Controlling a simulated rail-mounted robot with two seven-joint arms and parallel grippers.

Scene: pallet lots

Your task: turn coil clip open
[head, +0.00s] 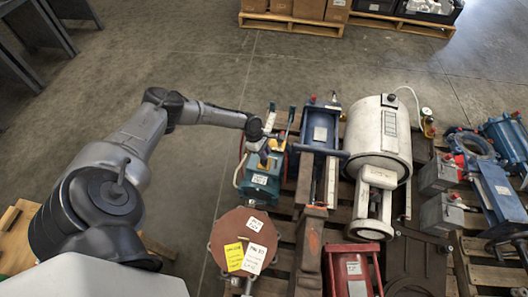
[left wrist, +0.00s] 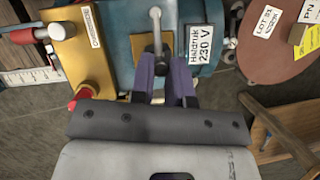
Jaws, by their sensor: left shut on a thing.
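The coil (left wrist: 120,25) is a teal-blue block with a white "230 V" label, beside a brass body in the left wrist view. In the head view the teal unit (head: 260,183) stands at the left edge of the pallet. A pale metal clip (left wrist: 156,22) stands up across the coil's face. My left gripper (left wrist: 163,62) has its purple fingers shut on the clip's near end. In the head view the left gripper (head: 265,148) is over the unit, and its fingertips are too small to make out. My right gripper is not in view.
A brown round flange (left wrist: 275,40) with tags lies close to the coil; it also shows in the head view (head: 232,228). The brass body (left wrist: 85,55) carries a red knob (left wrist: 82,95). A white cylinder machine (head: 378,125) stands farther right. Open floor lies left.

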